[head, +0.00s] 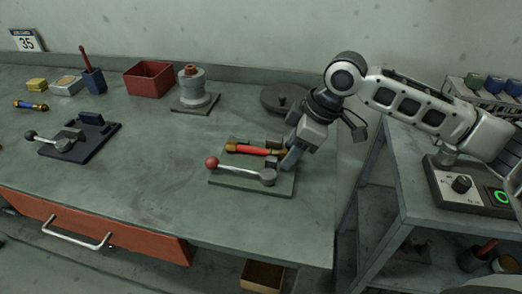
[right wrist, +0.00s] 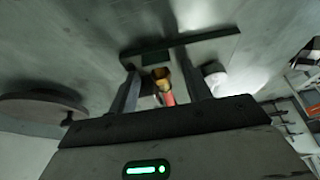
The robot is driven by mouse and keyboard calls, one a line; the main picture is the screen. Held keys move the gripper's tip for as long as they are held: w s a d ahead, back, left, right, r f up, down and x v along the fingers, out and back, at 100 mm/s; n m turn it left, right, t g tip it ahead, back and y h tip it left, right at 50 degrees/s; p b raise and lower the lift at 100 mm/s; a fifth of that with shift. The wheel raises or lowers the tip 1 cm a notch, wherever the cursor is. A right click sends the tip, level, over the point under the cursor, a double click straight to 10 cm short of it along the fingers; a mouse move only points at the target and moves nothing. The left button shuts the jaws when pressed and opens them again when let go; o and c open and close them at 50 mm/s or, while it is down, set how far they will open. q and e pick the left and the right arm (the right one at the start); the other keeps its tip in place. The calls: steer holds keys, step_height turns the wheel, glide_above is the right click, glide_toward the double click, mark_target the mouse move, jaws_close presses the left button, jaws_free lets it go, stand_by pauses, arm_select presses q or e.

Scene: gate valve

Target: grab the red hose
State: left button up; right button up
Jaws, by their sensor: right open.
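The red hose (head: 252,150) with brass-coloured ends lies across a green plate (head: 222,181) on the workbench. My right gripper (head: 288,158) reaches down from the right at the hose's right end and partly hides it. In the right wrist view the gripper (right wrist: 157,68) is open, and the hose (right wrist: 167,97) shows between its two fingers with a brass end. I cannot tell whether either finger touches it. My left gripper is not in view.
A lever with a red knob (head: 211,162) lies along the front of the green plate, close to the hose. A dark round disc (head: 282,98) sits behind. A grey stepped cylinder (head: 192,88) and red bin (head: 149,78) stand further left. The bench front is clear.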

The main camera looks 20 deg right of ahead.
jaws_close()
